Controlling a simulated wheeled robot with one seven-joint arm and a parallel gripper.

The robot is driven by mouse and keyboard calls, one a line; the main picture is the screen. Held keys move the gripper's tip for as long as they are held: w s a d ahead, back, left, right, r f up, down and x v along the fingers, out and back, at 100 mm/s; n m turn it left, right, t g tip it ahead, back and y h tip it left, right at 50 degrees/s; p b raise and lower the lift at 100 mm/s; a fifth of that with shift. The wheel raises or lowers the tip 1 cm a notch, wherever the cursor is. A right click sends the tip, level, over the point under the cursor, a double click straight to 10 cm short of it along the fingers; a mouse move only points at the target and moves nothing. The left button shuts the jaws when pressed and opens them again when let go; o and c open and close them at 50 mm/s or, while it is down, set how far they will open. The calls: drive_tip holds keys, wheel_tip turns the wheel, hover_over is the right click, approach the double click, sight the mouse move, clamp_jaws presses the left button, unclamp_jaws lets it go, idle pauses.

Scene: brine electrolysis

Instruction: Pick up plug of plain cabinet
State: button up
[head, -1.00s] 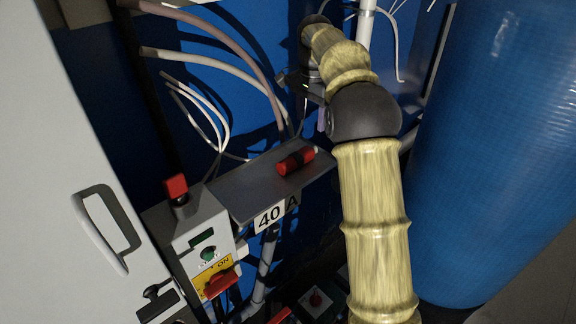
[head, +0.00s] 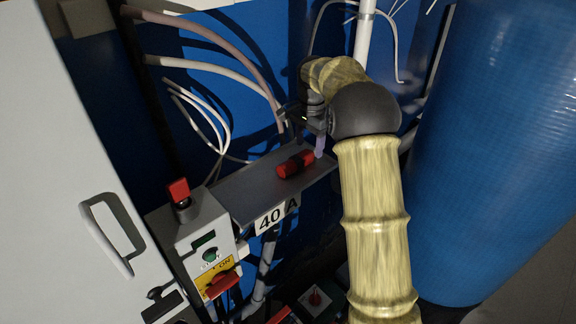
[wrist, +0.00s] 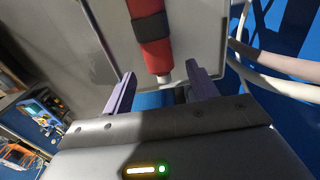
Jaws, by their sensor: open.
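A red plug (head: 295,164) with a black band lies on a grey shelf (head: 240,188) marked 40 A. My gripper (head: 310,144) is open, just behind and above the plug at the shelf's right part. In the wrist view the plug (wrist: 152,38) lies ahead of my gripper (wrist: 162,84), its pale tip pointing at the gap between the two purple fingers. The fingers do not grip it. I cannot tell how high they are above the shelf.
A grey box (head: 203,240) with a red-topped part and a red handle stands left of the shelf, beside a pale cabinet door (head: 75,150). Hoses (head: 215,65) hang behind. A large blue tank (head: 490,150) stands at right.

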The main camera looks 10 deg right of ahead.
sight(309, 150)
drive_tip(key=shift+w+f+p, duration=0.15)
drive_tip(key=shift+f+p, duration=0.65)
drive_tip(key=shift+f, duration=1.05)
drive_tip(key=c, duration=1.1)
drive_tip(key=shift+r, duration=0.15)
wheel_tip(309, 150, up, 10)
drive_tip(key=b, duration=0.3)
drive_tip(key=shift+f, duration=0.2)
